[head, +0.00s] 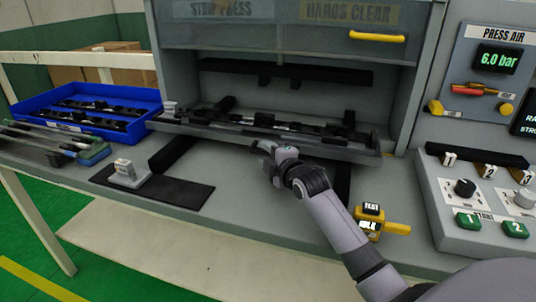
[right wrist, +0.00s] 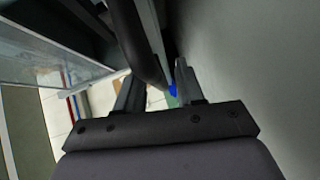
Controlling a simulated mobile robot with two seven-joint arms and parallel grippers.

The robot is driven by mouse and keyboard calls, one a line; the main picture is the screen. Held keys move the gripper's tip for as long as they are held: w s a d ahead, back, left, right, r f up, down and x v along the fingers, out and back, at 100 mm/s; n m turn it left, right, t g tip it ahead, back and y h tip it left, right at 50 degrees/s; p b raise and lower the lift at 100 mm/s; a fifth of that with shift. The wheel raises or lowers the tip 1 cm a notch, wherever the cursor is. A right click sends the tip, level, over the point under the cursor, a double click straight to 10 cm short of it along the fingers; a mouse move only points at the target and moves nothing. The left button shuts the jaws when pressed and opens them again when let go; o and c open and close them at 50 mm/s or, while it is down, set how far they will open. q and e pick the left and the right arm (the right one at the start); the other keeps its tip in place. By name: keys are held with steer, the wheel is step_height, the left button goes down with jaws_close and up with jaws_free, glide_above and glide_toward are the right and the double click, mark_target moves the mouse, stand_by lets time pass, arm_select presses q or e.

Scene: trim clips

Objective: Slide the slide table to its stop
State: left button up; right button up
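The slide table (head: 345,152) is a long grey tray at the press opening, with dark trim clips (head: 265,122) lying in a row along it. Black rails show on the bench in front of its left and right ends. My right gripper (head: 264,148) is at the front edge of the slide table, near its middle. In the right wrist view its two fingers (right wrist: 160,92) stand apart. A dark rounded bar (right wrist: 145,40) runs down between them, closer to the left finger, with a gap on the right. My left gripper is not in view.
The press guard with a yellow handle (head: 377,37) is above the opening. A blue bin (head: 60,103) with dark parts stands at the left. A yellow gauge (head: 370,222) and a button panel (head: 470,240) are at the right.

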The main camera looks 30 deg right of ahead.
steer(key=shift+s+a+r, duration=0.1)
steer(key=shift+s+r, duration=0.1)
steer(key=shift+s, duration=1)
steer(key=shift+s+a+r, duration=0.1)
steer(key=shift+s+r, duration=0.05)
steer(key=shift+s, duration=1)
steer(key=shift+s+r, duration=0.2)
steer(key=shift+s, duration=1)
steer(key=shift+o, duration=0.2)
